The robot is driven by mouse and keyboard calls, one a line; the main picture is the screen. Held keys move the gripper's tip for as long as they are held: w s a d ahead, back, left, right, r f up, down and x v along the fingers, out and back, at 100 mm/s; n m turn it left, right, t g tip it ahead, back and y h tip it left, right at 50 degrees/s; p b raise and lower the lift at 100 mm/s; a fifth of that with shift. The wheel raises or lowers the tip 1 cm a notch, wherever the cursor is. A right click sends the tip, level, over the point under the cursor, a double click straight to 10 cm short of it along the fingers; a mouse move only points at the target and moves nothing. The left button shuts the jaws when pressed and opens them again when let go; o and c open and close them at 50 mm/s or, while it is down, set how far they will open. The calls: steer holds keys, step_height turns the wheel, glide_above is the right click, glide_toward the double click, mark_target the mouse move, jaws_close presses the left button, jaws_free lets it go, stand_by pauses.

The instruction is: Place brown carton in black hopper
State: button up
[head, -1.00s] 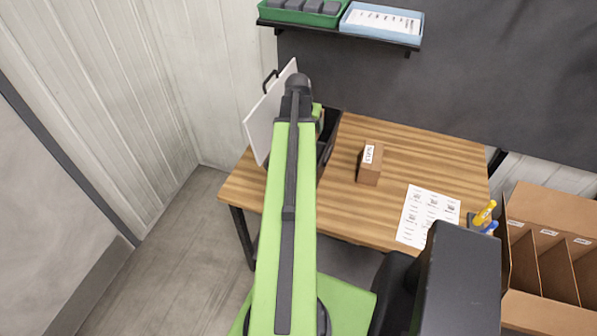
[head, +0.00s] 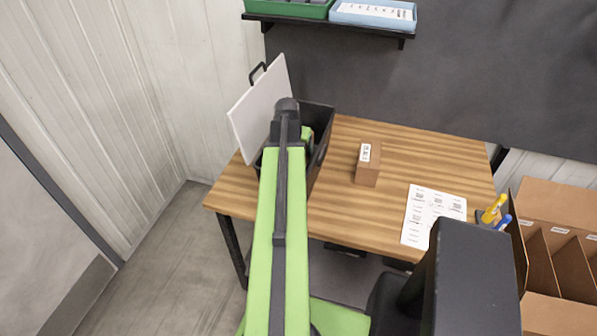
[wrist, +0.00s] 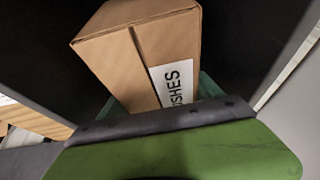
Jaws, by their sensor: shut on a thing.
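A brown carton (wrist: 140,45) with a white label ending in "SHES" fills the middle of the wrist view. My gripper (wrist: 152,100) is shut on it, with the fingers mostly hidden behind the carton and the green wrist part. Dark walls of the black hopper (wrist: 235,45) surround the carton in the wrist view. In the head view the black hopper (head: 318,112) stands at the table's left end, and my green arm reaches over it and hides much of its inside. I cannot tell whether the carton touches the hopper floor.
A white panel (head: 258,108) with a handle stands upright at the hopper's left. Another brown carton (head: 367,172) sits on the wooden table (head: 440,165) right of the hopper. A printed sheet (head: 430,215) lies farther right. A shelf (head: 330,25) with trays hangs above.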

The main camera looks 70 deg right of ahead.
step_height(320, 180, down, 8)
steer(key=b, duration=0.6)
steer(key=shift+r, duration=0.2)
steer(key=o, duration=1.6)
steer(key=shift+f, duration=0.25)
steer(key=shift+c, duration=0.2)
steer(key=o, duration=0.4)
steer(key=shift+r, duration=0.1)
steer(key=shift+o, duration=0.2)
steer(key=shift+r, duration=0.1)
steer(key=p+v, duration=1.1)
steer(key=v, duration=0.1)
steer(key=shift+r, duration=0.15)
